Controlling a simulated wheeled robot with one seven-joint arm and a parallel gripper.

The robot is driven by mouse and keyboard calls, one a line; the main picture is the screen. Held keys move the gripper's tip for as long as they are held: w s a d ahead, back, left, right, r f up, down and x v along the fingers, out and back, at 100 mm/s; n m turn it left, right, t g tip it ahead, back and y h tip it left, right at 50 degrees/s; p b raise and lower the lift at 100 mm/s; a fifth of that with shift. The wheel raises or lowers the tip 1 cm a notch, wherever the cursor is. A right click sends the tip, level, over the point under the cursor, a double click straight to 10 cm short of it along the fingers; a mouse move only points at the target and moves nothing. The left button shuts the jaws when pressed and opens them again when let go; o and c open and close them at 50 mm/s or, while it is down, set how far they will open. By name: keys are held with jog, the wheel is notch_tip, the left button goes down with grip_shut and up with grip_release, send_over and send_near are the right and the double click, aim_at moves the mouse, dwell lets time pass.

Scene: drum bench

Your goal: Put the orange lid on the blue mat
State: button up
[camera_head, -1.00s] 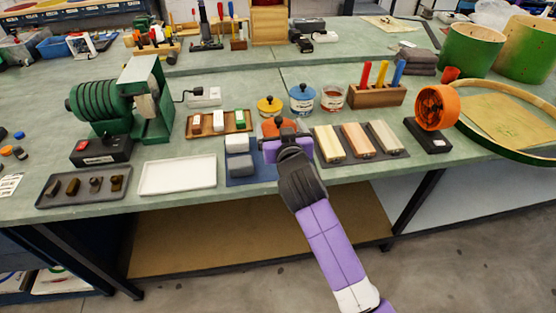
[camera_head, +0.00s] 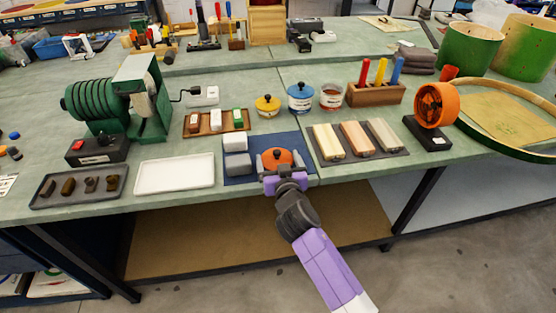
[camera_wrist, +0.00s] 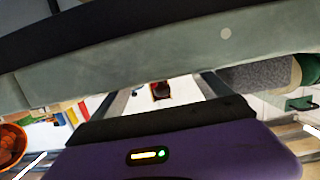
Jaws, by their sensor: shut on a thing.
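The orange lid (camera_head: 277,156), with a dark knob, is held between the fingers of my gripper (camera_head: 277,160) in the head view. It is over the right part of the blue mat (camera_head: 262,141). I cannot tell whether the lid touches the mat. My gripper comes from the front edge of the bench and hides the mat's front right part. The wrist view shows my gripper's purple body (camera_wrist: 180,150), but I cannot make out the lid there.
A dark tray of wooden blocks (camera_head: 358,138) is close on the right, a white tray (camera_head: 175,175) on the left. Jars with yellow (camera_head: 268,105) and blue (camera_head: 300,97) lids and an open jar (camera_head: 331,97) stand behind.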

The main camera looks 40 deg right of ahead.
jog(key=o, duration=1.1)
